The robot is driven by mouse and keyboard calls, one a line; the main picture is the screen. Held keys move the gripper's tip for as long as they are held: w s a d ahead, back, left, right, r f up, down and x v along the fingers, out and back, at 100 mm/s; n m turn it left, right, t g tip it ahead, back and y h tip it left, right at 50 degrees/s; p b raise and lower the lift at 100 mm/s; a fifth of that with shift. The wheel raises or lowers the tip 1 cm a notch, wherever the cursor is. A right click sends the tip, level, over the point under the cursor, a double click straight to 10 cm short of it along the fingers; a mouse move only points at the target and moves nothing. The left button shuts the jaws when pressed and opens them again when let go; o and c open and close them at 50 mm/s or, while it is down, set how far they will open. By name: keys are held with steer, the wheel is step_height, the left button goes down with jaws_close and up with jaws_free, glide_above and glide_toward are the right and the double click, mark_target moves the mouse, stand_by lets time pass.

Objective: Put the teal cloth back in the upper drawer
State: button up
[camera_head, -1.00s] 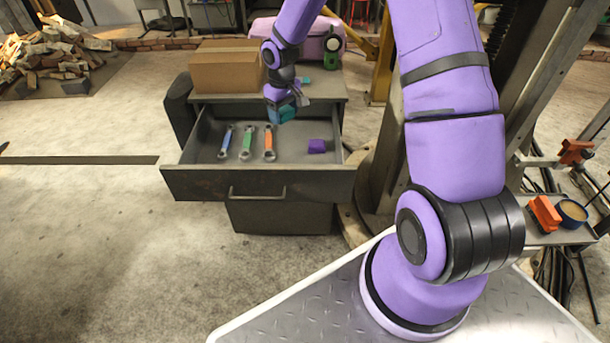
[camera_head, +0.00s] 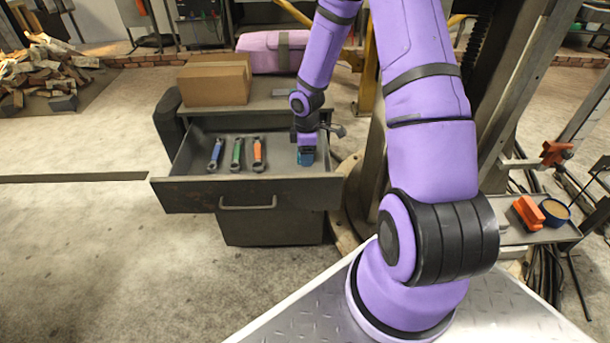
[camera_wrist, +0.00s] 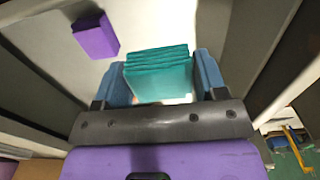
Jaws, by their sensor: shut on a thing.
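The teal cloth (camera_wrist: 158,75) is a folded stack, held between the blue fingers of my gripper (camera_wrist: 162,78) in the wrist view. In the head view my gripper (camera_head: 306,157) points down at the right part of the open upper drawer (camera_head: 180,196), low over it. The cloth is hard to tell from the fingers there. I cannot tell whether it touches the drawer floor. A purple block (camera_wrist: 96,36) lies in the drawer beside the cloth in the wrist view; my gripper hides it in the head view.
Blue (camera_head: 215,154), green (camera_head: 236,154) and orange (camera_head: 258,154) wrenches lie in the drawer's left and middle. A cardboard box (camera_head: 213,82) stands on the cabinet top, with a pink case (camera_head: 262,52) behind. A dark post rises right of the cabinet.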

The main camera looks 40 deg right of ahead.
steer(key=shift+f, duration=4.1)
steer(key=shift+f, duration=0.15)
steer(key=o, duration=1)
